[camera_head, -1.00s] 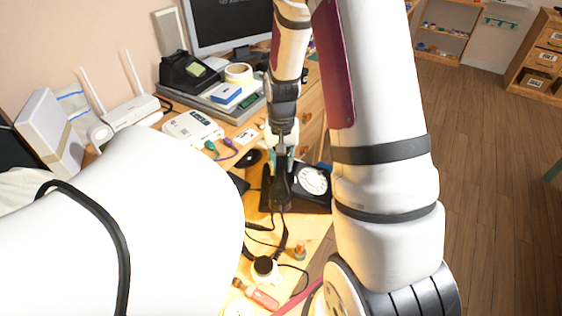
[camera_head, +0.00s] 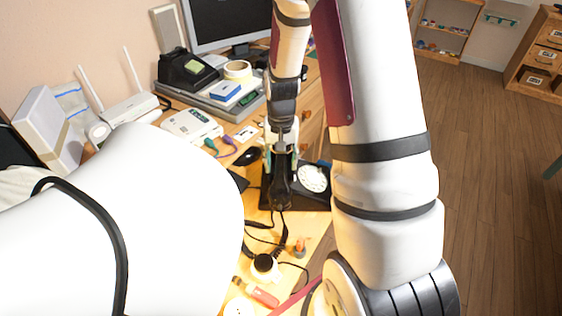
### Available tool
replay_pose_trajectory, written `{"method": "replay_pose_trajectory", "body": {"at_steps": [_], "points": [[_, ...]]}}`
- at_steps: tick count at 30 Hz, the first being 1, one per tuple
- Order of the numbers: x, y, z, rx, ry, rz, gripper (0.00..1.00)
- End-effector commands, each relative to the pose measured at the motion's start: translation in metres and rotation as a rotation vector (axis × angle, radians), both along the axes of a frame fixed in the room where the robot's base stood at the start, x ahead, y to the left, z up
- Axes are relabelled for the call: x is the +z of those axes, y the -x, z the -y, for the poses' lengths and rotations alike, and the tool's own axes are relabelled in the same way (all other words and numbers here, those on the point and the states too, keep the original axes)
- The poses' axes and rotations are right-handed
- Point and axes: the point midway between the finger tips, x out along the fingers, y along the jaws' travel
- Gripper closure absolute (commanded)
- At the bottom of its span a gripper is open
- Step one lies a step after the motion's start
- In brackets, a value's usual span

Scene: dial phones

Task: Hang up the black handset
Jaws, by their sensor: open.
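The black dial phone (camera_head: 318,199) stands on the wooden desk, its white round dial (camera_head: 314,178) showing at the right of my gripper. The black handset (camera_head: 280,186) lies lengthwise over the left part of the phone, its near end toward the front with the cord below it. My gripper (camera_head: 281,150) is directly above the far part of the handset, with its fingers around or beside it; I cannot tell if they touch. The gripper is open. My wrist and forearm hide the far end of the handset and part of the phone.
A black coiled cord (camera_head: 283,232) runs down from the phone to the desk front. A white jar with a black top (camera_head: 264,264) and a red-handled tool (camera_head: 262,295) lie there. A router (camera_head: 130,105), a white box (camera_head: 193,125) and a monitor (camera_head: 230,22) stand farther back.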

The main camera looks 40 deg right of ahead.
Motion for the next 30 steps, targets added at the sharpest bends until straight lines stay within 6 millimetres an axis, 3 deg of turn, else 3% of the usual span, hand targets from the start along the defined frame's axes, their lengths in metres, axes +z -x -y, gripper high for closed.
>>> {"method": "replay_pose_trajectory", "body": {"at_steps": [12, 18, 30], "points": [[0.076, -0.002, 0.0, 0.001, 0.002, 0.006, 0.51], [0.105, -0.001, 0.0, 0.001, 0.002, 0.004, 0.51], [0.116, 0.0, 0.0, 0.0, 0.0, 0.0, 0.51]]}}
